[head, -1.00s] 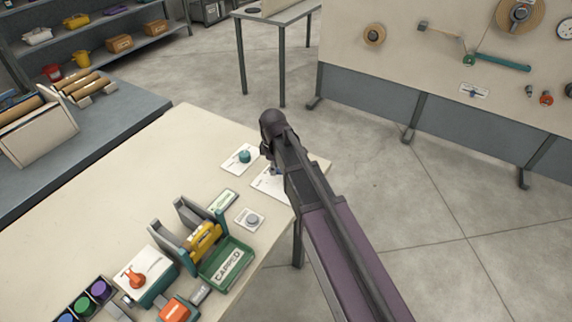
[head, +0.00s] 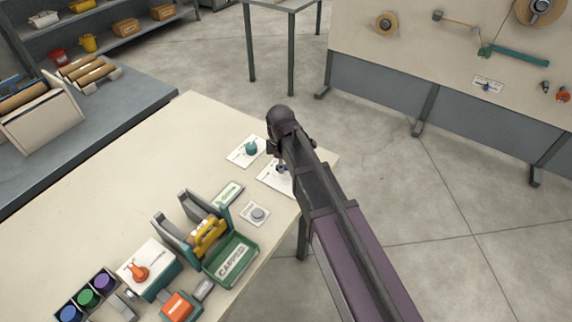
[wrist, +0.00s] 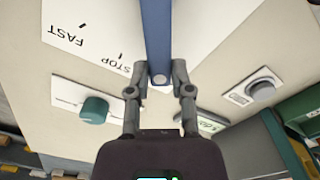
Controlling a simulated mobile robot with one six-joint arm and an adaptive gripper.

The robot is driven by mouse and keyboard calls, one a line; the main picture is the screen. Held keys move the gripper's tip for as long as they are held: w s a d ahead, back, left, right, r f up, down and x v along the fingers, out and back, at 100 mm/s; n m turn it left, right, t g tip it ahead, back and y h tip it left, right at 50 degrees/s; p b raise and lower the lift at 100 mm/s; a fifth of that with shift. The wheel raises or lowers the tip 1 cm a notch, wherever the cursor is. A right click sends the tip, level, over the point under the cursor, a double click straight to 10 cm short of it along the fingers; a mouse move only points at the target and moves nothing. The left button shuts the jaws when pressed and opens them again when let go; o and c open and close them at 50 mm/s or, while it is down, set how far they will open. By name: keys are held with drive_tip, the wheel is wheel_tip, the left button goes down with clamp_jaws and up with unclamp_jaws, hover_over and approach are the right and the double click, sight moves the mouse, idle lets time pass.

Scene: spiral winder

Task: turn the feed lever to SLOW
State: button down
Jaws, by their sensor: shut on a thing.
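The feed lever is a long blue bar (wrist: 157,28) in the wrist view, between the two fingers of my gripper (wrist: 160,76). The fingers are shut on it near its round end. Its white plate (wrist: 100,22) carries the marks FAST and STOP to the left of the bar; no SLOW mark is visible. In the head view the plate (head: 268,180) lies at the table's right corner, and my arm covers most of the lever and the fingers.
A teal knob (head: 251,149) on a white plate is beside the lever plate. A grey button (head: 258,214), a green CAPPED tray (head: 246,256) and a yellow spool in a holder (head: 209,236) are nearer. Floor beyond the table's right edge is clear.

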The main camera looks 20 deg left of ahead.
drive_tip(key=shift+s+d, duration=0.15)
drive_tip(key=shift+s, duration=0.15)
drive_tip(key=c, duration=0.5)
unclamp_jaws()
drive_tip(key=shift+w, duration=0.1)
drive_tip(key=shift+w+r, duration=0.1)
